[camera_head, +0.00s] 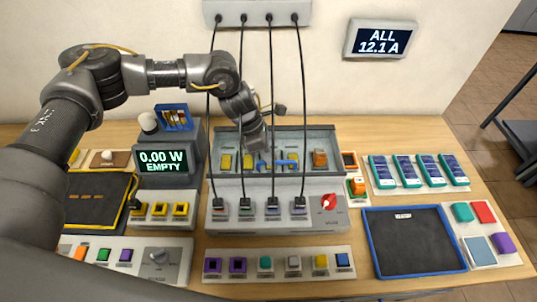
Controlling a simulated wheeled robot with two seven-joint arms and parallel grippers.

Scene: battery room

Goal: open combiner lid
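The combiner (240,222) is a grey box at the middle of the bench, with several black cables plugged into its front and a red rotary switch (329,201). Its grey-framed rear part (325,141) shows yellow and orange parts inside. My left gripper (258,137) points down over the rear part, above and just left of the blue piece, among the cables. Its finger gap is too small to read. My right gripper is not in view.
The cables (272,90) hang from a white wall box (257,12) around my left gripper. A display reading 0.00 W EMPTY (164,162) stands to the left. A blue-rimmed dark tray (371,262) and several blue-white modules (405,171) lie to the right.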

